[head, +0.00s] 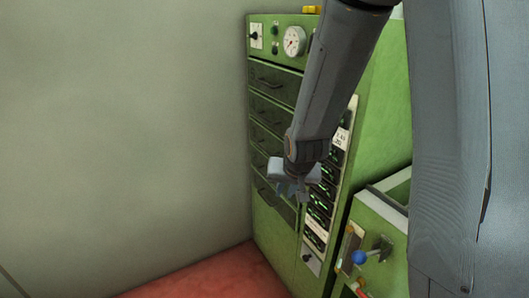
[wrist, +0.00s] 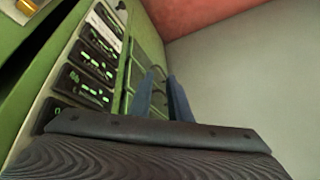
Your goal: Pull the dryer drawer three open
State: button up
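The dryer is a green cabinet (head: 385,120) with a column of dark drawers with bar handles on its front. The third drawer from the top (head: 264,136) looks closed; my arm covers the right part of this column, and I cannot read drawer numbers. My gripper (head: 291,190) is in front of the lower drawers in the head view. In the wrist view its two blue fingers (wrist: 161,97) are apart with nothing held between them. Curved drawer handles (wrist: 158,72) show beyond and between the fingers; I cannot tell whether they touch.
A strip of displays with green lights (head: 318,205) runs beside the drawers and also shows in the wrist view (wrist: 88,60). A gauge (head: 293,41) is at the top. A lower green unit with a blue knob (head: 360,257) stands at right. Red floor (head: 215,277) and a bare wall lie left.

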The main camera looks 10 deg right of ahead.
jog(key=w+f+m+t+b, duration=0.1)
jog(key=w+f+m+t, duration=0.15)
jog(key=w, duration=0.45)
jog(key=w+f+m+t, duration=0.1)
jog(key=w+t, duration=0.2)
jog(key=w, duration=0.4)
jog(key=m+t+b, duration=0.1)
jog(key=m+t, duration=0.1)
jog(key=t, duration=0.2)
send_near(266, 150)
notch_tip(266, 150, down, 4)
jog(key=w, duration=0.2)
jog(key=w+m+t, duration=0.1)
jog(key=w, duration=0.2)
jog(key=w+m+t, duration=0.1)
jog(key=w+t, duration=0.1)
jog(key=w+r+m+t, duration=0.1)
jog(key=w+t, duration=0.1)
jog(key=w, duration=0.1)
jog(key=shift+w+r+b, duration=0.15)
jog(key=shift+w+b, duration=0.15)
jog(key=shift+b, duration=0.05)
grip_shut()
